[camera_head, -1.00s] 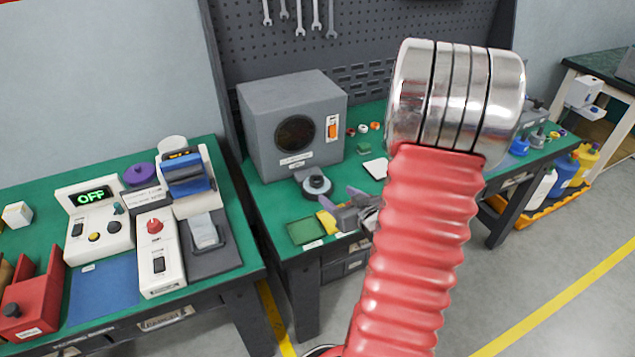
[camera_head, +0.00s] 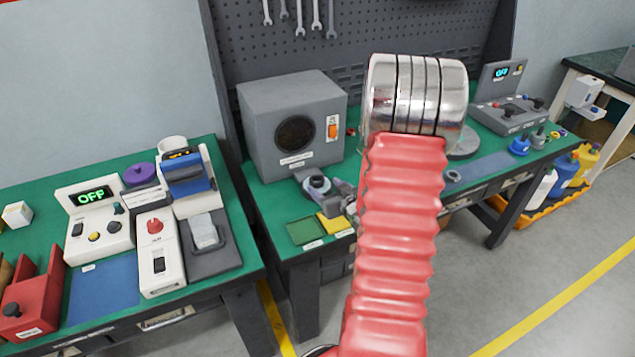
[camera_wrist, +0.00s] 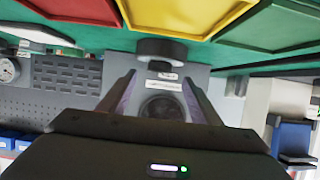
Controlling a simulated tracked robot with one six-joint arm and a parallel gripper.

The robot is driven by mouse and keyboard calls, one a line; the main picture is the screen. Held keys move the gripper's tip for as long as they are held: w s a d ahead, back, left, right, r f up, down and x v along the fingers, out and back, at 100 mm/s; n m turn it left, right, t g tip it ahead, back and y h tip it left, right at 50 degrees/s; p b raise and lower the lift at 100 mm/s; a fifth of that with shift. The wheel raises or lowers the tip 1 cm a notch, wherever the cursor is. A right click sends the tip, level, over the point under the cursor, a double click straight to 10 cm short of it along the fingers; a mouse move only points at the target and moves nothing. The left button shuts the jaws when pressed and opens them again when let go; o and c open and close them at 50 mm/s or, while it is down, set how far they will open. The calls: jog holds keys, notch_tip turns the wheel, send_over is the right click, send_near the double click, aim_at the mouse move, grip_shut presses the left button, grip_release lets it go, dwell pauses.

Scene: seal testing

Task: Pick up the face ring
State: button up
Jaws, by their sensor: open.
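A thick grey ring (camera_head: 317,185) with a dark middle lies on the green bench in front of the grey box; I take it for the face ring, but cannot read a name. In the wrist view the ring (camera_wrist: 162,50) shows upside down, just beyond and between my fingertips, not held. My gripper (camera_wrist: 160,74) is open and empty, with a finger on either side of the picture's middle. In the head view my gripper (camera_head: 342,196) is close to the ring's right side, partly hidden by my red arm.
The grey box (camera_head: 288,112) with a round dark window stands behind the ring. A green tray (camera_head: 306,231) and a yellow tray (camera_head: 334,224) lie in front. A red tray (camera_wrist: 75,9) shows in the wrist view. My arm hides the bench's middle.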

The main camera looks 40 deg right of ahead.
aim_at(315, 179)
jog(key=shift+x, duration=2.6)
jog(key=shift+c, duration=0.2)
jog(key=c, duration=1.2)
jog(key=shift+r, duration=0.1)
jog(key=shift+r, duration=4.9)
